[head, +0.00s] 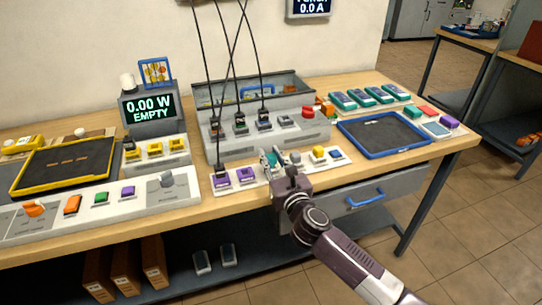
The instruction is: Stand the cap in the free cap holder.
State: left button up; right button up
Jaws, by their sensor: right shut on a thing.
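My right gripper (271,160) reaches in from the lower right and is over the white holder strip (232,187) at the table's front edge. I cannot tell which holder is free, or whether the cap touches the strip. My left gripper is not in view.
A grey test station (285,137) with hanging black cables stands just behind the strip. A blue-rimmed tray (345,130) lies to the right and a yellow-rimmed tray (20,172) at the left. A switch panel (190,190) stands left of the strip.

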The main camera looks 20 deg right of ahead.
aim_at(271, 155)
jog(key=shift+p, duration=0.5)
dwell(0.5)
dwell(0.4)
jog(key=shift+r, duration=0.1)
jog(key=shift+r+p, duration=0.6)
jog(key=shift+p, duration=0.25)
jog(key=shift+r, duration=0.1)
jog(key=shift+p, duration=0.4)
dwell(0.3)
dwell(0.4)
jog(key=shift+r+p, duration=0.75)
jog(key=shift+p, duration=0.25)
